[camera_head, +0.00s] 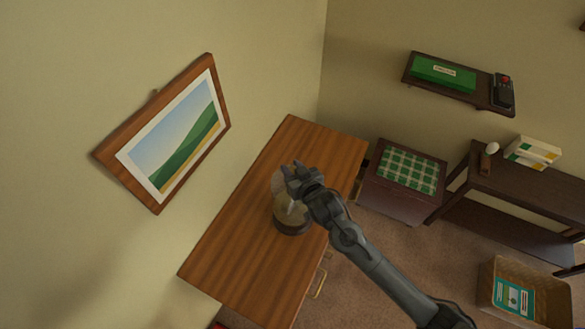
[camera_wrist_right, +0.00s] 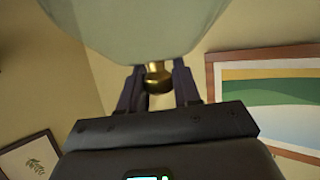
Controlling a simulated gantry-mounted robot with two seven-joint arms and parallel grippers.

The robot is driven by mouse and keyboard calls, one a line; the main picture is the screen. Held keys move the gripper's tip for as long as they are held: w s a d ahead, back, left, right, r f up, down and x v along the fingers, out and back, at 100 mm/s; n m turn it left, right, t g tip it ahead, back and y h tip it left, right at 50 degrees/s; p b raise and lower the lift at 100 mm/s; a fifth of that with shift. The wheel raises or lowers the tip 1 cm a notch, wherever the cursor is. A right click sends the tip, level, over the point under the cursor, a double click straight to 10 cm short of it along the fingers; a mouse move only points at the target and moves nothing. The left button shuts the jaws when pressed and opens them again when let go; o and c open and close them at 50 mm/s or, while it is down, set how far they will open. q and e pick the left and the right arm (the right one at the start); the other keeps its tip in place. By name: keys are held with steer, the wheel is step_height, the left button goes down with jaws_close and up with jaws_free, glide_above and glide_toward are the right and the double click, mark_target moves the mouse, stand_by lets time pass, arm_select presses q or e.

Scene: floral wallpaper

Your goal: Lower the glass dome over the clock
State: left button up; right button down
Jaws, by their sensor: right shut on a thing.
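My right gripper (camera_head: 297,176) is over the wooden cabinet and shut on the brass knob (camera_wrist_right: 157,77) of the glass dome. The clear dome (camera_head: 278,184) shows faintly beside and below the gripper; in the right wrist view it is a large pale green shape (camera_wrist_right: 135,25) across the top. A dark round base (camera_head: 292,225) stands on the cabinet top just below the dome. A small pale shape (camera_head: 291,208) above this base may be the clock, but glass and gripper partly hide it. I cannot tell whether the dome touches the base. My left gripper is not in view.
The wooden cabinet (camera_head: 235,262) stands against the wall, its top otherwise clear. A framed landscape (camera_head: 172,135) hangs tilted on the left wall. A chest with a green checked cloth (camera_head: 407,170), a dark shelf unit (camera_head: 530,190) and a basket (camera_head: 545,290) stand to the right.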

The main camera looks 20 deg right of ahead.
steer(key=shift+f, duration=0.1)
steer(key=shift+f, duration=0.6)
steer(key=shift+f+b, duration=0.5)
steer(key=shift+f, duration=0.3)
steer(key=shift+f, duration=0.15)
steer(key=shift+f+b, duration=0.45)
steer(key=shift+f, duration=0.45)
